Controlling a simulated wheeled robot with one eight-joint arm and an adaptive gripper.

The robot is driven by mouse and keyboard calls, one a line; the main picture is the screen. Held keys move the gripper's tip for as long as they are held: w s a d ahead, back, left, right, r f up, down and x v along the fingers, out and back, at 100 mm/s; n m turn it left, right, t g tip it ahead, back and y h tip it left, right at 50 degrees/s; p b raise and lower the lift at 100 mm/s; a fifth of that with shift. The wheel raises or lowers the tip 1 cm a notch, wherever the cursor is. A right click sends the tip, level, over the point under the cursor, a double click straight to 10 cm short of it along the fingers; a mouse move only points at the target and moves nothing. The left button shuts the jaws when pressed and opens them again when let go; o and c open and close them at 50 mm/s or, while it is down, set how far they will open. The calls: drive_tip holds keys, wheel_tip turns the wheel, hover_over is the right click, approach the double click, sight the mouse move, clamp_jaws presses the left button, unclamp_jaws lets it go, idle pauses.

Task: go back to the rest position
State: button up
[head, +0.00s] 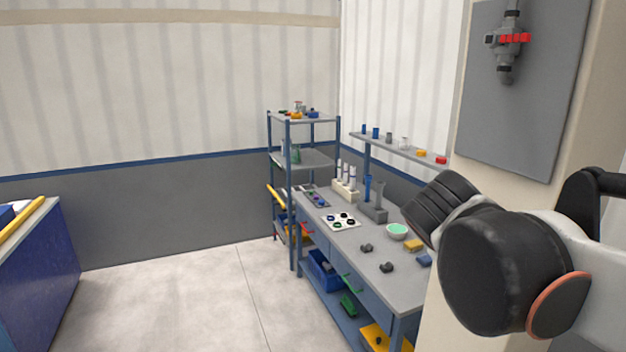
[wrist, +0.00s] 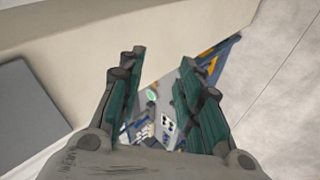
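My gripper (wrist: 155,85) shows in the wrist view with its two green-padded fingers spread apart. Nothing is between the fingers. It hangs in free air, with the workbench small and far off beyond the fingertips. In the head view my arm fills the right side, and the gripper itself cannot be made out there. The workbench (head: 355,262) stands in the middle right of the head view. On it are a grey holder (head: 372,212) with a blue and a grey pipe upright, a white rack (head: 345,190) with white tubes, and a white tray (head: 340,222) with round parts.
A beige pillar with a grey panel (head: 520,90) stands close to my arm at the right. A shelf rack (head: 302,160) stands behind the bench. A blue cabinet (head: 40,270) is at the far left. The floor (head: 190,300) between is clear.

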drive_tip(key=s+a+f+m+y+b, duration=0.1)
drive_tip(key=s+a+f+y+b, duration=0.1)
drive_tip(key=f, duration=0.6)
drive_tip(key=s+a+f+m+t+y+b, duration=0.1)
drive_tip(key=s+a+f+y+b, duration=0.2)
drive_tip(key=f+b, duration=0.3)
drive_tip(key=s+a+f+m+y+b, duration=0.1)
drive_tip(key=s+a+f+b, duration=0.3)
drive_tip(key=f, duration=0.8)
drive_tip(key=shift+a+f+y, duration=0.15)
drive_tip(key=shift+a+y, duration=0.4)
drive_tip(key=shift+y, duration=0.15)
